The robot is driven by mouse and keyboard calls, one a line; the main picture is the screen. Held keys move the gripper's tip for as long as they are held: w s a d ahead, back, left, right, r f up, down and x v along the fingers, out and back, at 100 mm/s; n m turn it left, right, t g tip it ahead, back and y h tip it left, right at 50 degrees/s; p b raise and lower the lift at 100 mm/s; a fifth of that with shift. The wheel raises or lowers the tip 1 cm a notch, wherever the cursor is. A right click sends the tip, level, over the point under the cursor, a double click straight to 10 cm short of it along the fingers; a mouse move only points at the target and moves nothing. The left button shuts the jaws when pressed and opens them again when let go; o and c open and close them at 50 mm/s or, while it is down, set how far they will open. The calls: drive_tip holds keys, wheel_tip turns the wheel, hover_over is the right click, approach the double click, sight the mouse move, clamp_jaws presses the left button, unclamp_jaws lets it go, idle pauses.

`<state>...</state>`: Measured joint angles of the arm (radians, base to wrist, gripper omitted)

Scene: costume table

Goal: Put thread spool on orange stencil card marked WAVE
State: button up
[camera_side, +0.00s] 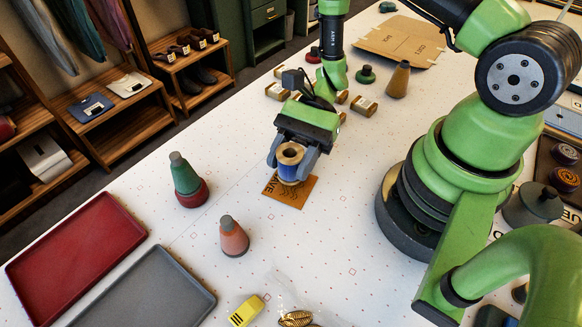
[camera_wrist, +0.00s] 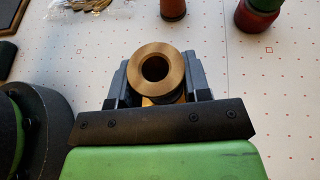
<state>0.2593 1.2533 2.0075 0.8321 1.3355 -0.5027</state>
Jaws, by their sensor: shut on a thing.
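The thread spool (camera_side: 290,160) has tan ends and a dark blue winding. My gripper (camera_side: 292,164) is shut on it, with one finger on each side, and holds it upright. The orange stencil card (camera_side: 289,198) with dark lettering, partly readable as "VE", lies flat on the white table directly under the spool. The gripper and spool hide part of the card. I cannot tell whether the spool's base touches the card. In the wrist view the spool's round top (camera_wrist: 156,68) with its centre hole shows between the fingers, and a sliver of orange shows below it.
A green and red cone-topped piece (camera_side: 188,182) and an orange cone (camera_side: 233,238) stand to the left. A red tray (camera_side: 75,248) and a grey tray (camera_side: 150,290) lie at the lower left. Small tan boxes (camera_side: 363,106) stand behind the gripper. A yellow object (camera_side: 246,311) lies in front.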

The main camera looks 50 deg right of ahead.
drive_tip(key=shift+f, duration=1.3)
drive_tip(key=shift+f, duration=0.15)
drive_tip(key=o, duration=0.9)
drive_tip(key=shift+o, duration=0.2)
